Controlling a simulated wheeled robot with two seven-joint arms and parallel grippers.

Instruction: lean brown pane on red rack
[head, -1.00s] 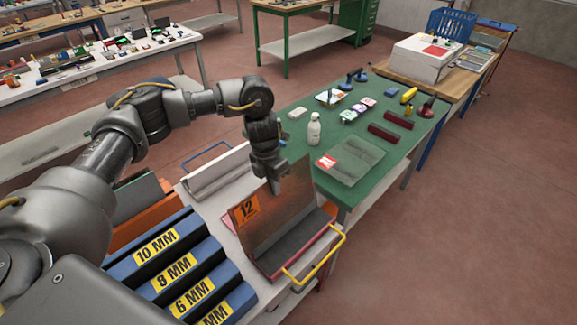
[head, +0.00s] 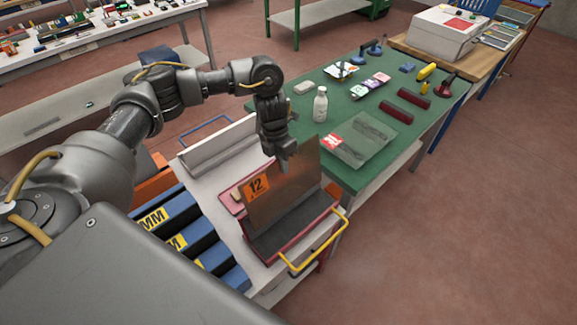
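The brown pane (head: 292,190) has an orange label marked 12. It stands tilted in the red rack (head: 263,262), its lower edge low over the rack's dark ledge; I cannot tell whether it touches. Part of the rack's pinkish-red back shows to the left of the pane. My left gripper (head: 284,162) comes down from above at the pane's top edge, its fingertips overlapping it, and looks shut on it. The far finger is hidden by the pane. My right gripper is out of view.
A yellow handle (head: 322,246) sticks out at the rack's front right. A grey-white rack (head: 212,147) stands behind, and blue slotted racks (head: 182,232) at left. The green table (head: 350,108) holds a white bottle (head: 320,104) and a clear pane (head: 358,138) near my gripper.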

